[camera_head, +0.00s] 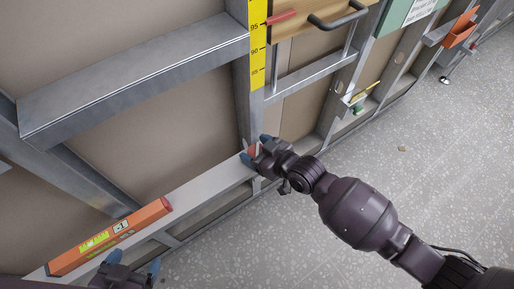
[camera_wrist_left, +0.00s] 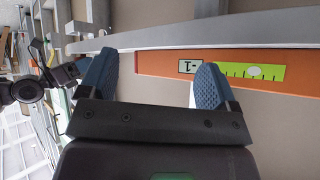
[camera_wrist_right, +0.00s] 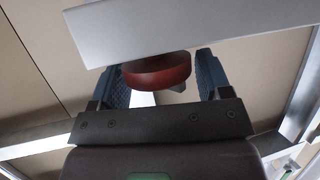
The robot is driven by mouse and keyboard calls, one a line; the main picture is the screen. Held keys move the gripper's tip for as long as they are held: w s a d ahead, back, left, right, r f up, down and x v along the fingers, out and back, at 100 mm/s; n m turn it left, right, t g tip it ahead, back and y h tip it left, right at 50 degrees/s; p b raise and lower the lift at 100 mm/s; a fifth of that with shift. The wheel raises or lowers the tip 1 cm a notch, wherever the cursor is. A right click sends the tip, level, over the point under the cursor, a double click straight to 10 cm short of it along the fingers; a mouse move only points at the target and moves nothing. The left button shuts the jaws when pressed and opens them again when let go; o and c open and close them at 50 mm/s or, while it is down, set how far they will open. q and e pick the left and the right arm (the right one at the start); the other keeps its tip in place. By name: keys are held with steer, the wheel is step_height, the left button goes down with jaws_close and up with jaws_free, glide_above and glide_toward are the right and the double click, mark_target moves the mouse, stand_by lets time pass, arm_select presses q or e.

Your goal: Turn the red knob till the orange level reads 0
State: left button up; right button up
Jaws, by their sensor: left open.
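The orange level (camera_head: 110,237) lies along a sloping metal rail at the lower left of the head view. Its small display (camera_head: 121,226) appears to read -1. It also shows upside down in the left wrist view (camera_wrist_left: 160,62). My left gripper (camera_head: 132,268) is open and empty beside the level. The red knob (camera_wrist_right: 157,70) sits under the edge of a metal rail in the right wrist view. My right gripper (camera_head: 258,150) is at the rail's upper end, with one finger on each side of the knob. Whether both fingers press on it cannot be told.
A vertical post with a yellow measuring strip (camera_head: 257,50) rises behind my right gripper. Metal beams (camera_head: 130,85) frame the brown panels. A dark handle (camera_head: 338,18) and an orange bin (camera_head: 460,30) are further up. The speckled floor (camera_head: 420,170) is mostly clear.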

steer(key=c, duration=0.6)
steer(key=shift+w+r+m+p, duration=0.1)
steer(key=shift+r+m+p, duration=0.25)
steer(key=shift+p, duration=0.2)
steer(key=shift+c, duration=0.2)
steer(key=shift+t+h+p, duration=0.35)
steer(key=shift+t+h, duration=0.05)
steer(key=shift+m+t+h+p, duration=0.5)
steer(key=shift+m+p, duration=0.15)
steer(key=shift+f, duration=0.25)
arm_select(q)
steer(key=shift+s+a+r+n, duration=0.15)
steer(key=shift+s+a+n, duration=0.1)
steer(key=shift+s, duration=0.1)
steer(key=shift+s+a+r+n, duration=0.1)
steer(key=shift+s+n, duration=0.15)
steer(key=shift+s, duration=0.1)
arm_select(e)
steer(key=shift+f, duration=0.15)
